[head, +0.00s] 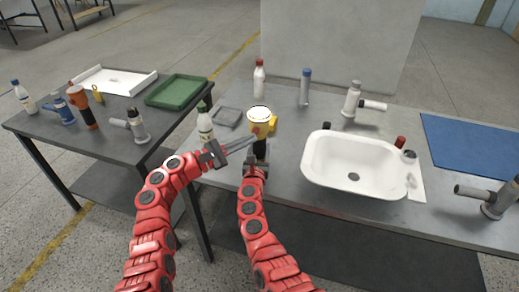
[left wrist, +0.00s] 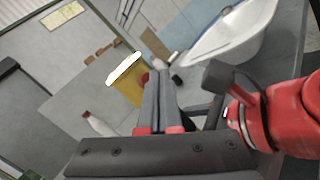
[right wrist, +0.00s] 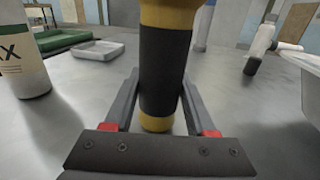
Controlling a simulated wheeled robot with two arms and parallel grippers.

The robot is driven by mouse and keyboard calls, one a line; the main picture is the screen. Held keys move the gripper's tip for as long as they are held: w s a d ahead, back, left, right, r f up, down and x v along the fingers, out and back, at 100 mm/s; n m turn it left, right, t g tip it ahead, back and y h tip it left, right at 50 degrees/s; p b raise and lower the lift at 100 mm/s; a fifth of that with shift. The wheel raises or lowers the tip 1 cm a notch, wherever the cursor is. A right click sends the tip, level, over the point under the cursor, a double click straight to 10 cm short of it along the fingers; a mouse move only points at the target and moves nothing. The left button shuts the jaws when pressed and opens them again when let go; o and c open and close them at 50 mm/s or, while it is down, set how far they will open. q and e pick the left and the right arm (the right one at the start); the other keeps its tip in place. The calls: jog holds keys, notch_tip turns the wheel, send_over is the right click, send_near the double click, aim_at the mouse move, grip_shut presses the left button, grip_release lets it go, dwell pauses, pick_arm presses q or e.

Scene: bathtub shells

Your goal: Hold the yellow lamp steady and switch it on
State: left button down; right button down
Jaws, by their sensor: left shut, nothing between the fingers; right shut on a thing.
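The yellow lamp (head: 272,125) stands upright at the near edge of the right-hand table, its top face bright white.
A white bottle with a green cap (head: 205,122) and a grey tray (head: 227,117) stand left of the lamp. A white basin (head: 312,160) is close on the right. A red-capped bottle (head: 259,78) stands behind. A second table (head: 95,150) is at the left.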

pick_arm(q)
jog(key=s, duration=0.1)
jog(key=s+a, duration=0.1)
jog(key=s, duration=0.1)
jog(key=s+a, duration=0.1)
jog(key=s, duration=0.1)
jog(key=shift+s, duration=0.25)
pick_arm(e)
jog(key=shift+c, duration=0.7)
grip_release()
pick_arm(q)
jog(key=shift+d, duration=0.1)
